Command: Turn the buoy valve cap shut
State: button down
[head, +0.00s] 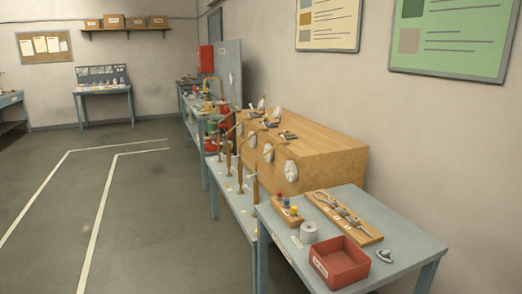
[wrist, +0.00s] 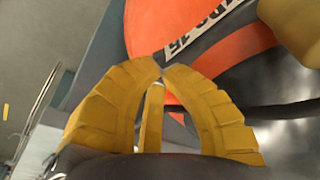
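In the wrist view my gripper (wrist: 161,70) shows three yellow, ridged fingers. The two outer ones curve in until their tips nearly meet, with the narrow third between and behind them. An orange rounded body (wrist: 225,50), perhaps the buoy, lies just beyond the tips. It carries a white label with black letters (wrist: 205,28). I cannot make out a valve cap; if one is at the fingertips, the fingers hide it. My gripper does not show in the head view, and I cannot pick out the buoy there.
In the wrist view dark grey rounded surfaces (wrist: 290,85) lie right of the fingers, and a yellow-brown part (wrist: 292,28) stands at upper right. In the head view, benches with a wooden box (head: 320,160) and a red tray (head: 340,262) line the right wall; the left floor is open.

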jog(key=shift+w+d+b, duration=0.1)
jog(key=shift+w+b, duration=0.1)
jog(key=shift+b, duration=0.35)
jog(key=shift+w, duration=0.2)
jog(key=shift+w+b, duration=0.3)
jog(key=shift+b, duration=0.1)
jog(key=shift+w, duration=0.15)
jog(key=shift+w+d+b, duration=0.1)
jog(key=shift+w+b, duration=0.2)
jog(key=shift+b, duration=0.35)
dwell(0.4)
jog(key=shift+w+a, duration=0.2)
jog(key=shift+a, duration=0.15)
jog(key=d+p+v, duration=0.1)
jog(key=p+v, duration=0.3)
jog(key=v, duration=0.2)
jog(key=shift+s+d, duration=0.15)
jog(key=shift+d, duration=0.1)
jog(key=shift+r, duration=0.15)
